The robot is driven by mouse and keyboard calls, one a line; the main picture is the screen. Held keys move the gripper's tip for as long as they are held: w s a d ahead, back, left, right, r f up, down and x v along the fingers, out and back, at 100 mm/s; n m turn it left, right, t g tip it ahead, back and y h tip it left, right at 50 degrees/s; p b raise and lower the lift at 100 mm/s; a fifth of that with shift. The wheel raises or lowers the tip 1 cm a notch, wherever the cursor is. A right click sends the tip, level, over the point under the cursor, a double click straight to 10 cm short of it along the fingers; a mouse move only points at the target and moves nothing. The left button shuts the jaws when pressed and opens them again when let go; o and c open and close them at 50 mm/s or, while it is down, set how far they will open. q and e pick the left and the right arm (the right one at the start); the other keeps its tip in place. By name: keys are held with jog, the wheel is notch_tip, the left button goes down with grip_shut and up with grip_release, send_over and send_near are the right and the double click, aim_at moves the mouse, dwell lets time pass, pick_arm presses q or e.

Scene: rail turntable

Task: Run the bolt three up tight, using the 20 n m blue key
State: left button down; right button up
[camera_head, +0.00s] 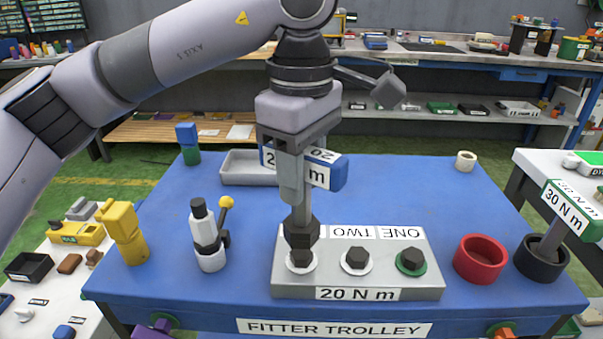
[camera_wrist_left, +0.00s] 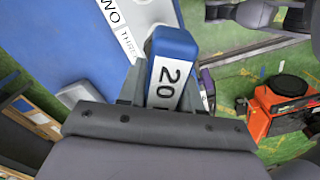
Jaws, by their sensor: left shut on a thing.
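My left gripper (camera_head: 293,190) is shut on the blue key, whose blue head (camera_head: 335,172) has a white 20 N m label. The wrist view shows the blue head (camera_wrist_left: 174,62) at the jaws. The key's shaft points down, and its dark socket (camera_head: 301,236) is at the leftmost bolt (camera_head: 301,260) of the grey block (camera_head: 385,293). I cannot tell whether it is fully seated. The middle bolt (camera_head: 356,260) has a white ring, the right bolt (camera_head: 411,261) a green one. Inverted labels ONE and TWO show; THREE shows partly in the wrist view. My right gripper is not in view.
A red cup (camera_head: 480,260) is right of the block. A green 30 N m key (camera_head: 567,208) stands in a black cup (camera_head: 541,262). A white-and-black tool with a yellow knob (camera_head: 226,202) and a yellow object (camera_head: 124,232) stand left. A grey tray (camera_head: 240,170) lies behind.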

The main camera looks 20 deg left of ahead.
aim_at(301, 222)
pick_arm(q)
jog(key=n, duration=0.6)
jog(key=shift+b, duration=0.4)
jog(key=n, duration=0.6)
jog(key=shift+b, duration=0.35)
jog(key=shift+f, duration=0.15)
jog(key=shift+f+b, duration=0.5)
jog(key=shift+f, duration=0.25)
jog(key=shift+f+b, duration=0.3)
jog(key=shift+b, duration=0.05)
dwell(0.3)
jog(key=shift+f+b, duration=0.65)
jog(key=shift+f, duration=0.3)
dwell(0.5)
